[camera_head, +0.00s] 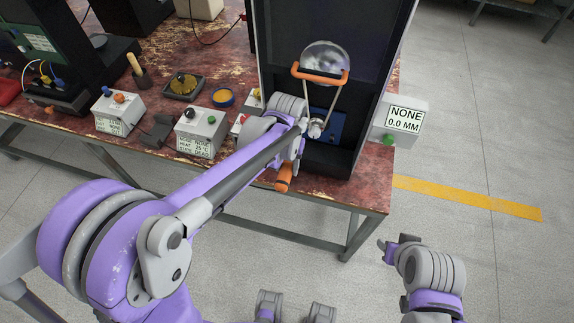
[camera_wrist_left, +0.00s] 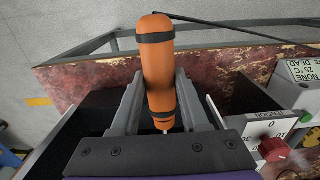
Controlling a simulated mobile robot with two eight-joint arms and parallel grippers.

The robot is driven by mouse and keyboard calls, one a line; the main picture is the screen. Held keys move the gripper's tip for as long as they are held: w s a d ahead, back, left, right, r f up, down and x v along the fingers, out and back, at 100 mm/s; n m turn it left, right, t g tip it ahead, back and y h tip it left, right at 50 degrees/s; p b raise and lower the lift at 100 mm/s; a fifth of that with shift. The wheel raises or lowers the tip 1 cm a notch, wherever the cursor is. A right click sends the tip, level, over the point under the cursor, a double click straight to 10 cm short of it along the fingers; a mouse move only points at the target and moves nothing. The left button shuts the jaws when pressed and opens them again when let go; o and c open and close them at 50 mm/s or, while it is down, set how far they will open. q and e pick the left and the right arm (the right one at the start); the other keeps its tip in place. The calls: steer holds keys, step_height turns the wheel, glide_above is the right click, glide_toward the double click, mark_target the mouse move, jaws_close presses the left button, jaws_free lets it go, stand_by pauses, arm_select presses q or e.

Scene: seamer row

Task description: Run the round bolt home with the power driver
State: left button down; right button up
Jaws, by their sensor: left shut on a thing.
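The power driver shows as an orange cylinder with dark bands (camera_wrist_left: 157,62) in the left wrist view. My left gripper (camera_wrist_left: 161,108) is shut on it, one grey finger on each side. In the head view the driver's orange end (camera_head: 284,178) sticks out below my left gripper (camera_head: 290,162), in front of the tall black machine frame (camera_head: 268,50) and near the table's front edge. I cannot make out the round bolt in either view. My right gripper (camera_head: 390,249) is low at the right, clear of the table; its finger opening cannot be made out.
A clear dome (camera_head: 325,62) and orange bar (camera_head: 320,74) sit in the frame. A box reading NONE 0.0 MM (camera_head: 403,118) stands to its right. Control boxes (camera_head: 119,112), (camera_head: 201,133), a dark tray (camera_head: 184,88) and a round tin (camera_head: 223,98) crowd the table's left. Floor is free at right.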

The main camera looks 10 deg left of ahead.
mark_target(281, 183)
arm_select(q)
steer(key=shift+w, duration=0.35)
stand_by(1.1)
steer(key=shift+s, duration=0.75)
steer(key=shift+s+a, duration=0.1)
steer(key=shift+s, duration=2.2)
